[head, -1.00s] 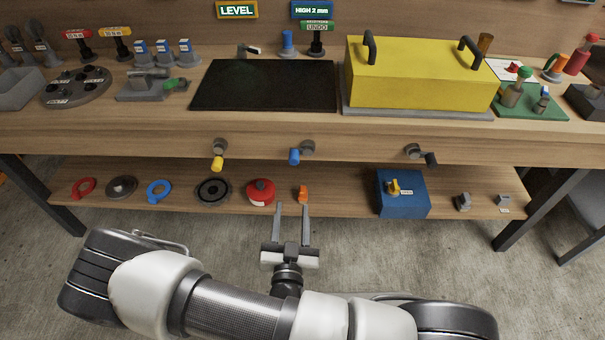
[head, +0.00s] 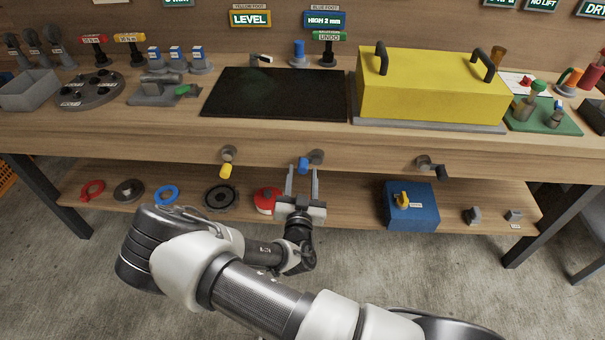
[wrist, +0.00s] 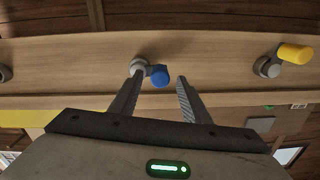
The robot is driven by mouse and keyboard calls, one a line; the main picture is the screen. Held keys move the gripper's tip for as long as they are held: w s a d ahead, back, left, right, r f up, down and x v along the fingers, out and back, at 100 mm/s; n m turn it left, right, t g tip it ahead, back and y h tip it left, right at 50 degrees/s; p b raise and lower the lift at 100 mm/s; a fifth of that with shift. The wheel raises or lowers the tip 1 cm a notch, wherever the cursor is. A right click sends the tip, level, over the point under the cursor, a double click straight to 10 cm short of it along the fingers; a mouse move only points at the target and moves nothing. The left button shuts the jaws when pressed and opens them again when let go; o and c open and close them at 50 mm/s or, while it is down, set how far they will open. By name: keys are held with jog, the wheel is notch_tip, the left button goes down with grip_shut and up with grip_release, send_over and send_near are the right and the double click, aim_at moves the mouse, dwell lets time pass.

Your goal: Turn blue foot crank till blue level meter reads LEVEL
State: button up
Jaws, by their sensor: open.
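The blue foot crank (head: 303,164) sits on the bench's front edge, a blue knob on a grey hub. In the wrist view the blue knob (wrist: 160,76) shows between and beyond my open fingers, with its grey hub by the left finger. My gripper (head: 302,180) is open and empty, just in front of and slightly below the knob; whether a finger touches it I cannot tell. The blue level meter (head: 326,20) on the back wall reads HIGH 2 mm.
The yellow crank (head: 226,168) is to the left and a black-handled crank (head: 432,168) to the right on the same edge. The yellow level meter (head: 250,18) reads LEVEL. A lower shelf holds a red round part (head: 266,200) and a blue box (head: 408,214).

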jog(key=shift+w, duration=0.6)
jog(key=c, duration=1)
jog(key=shift+c, duration=0.2)
jog(key=shift+f, duration=0.1)
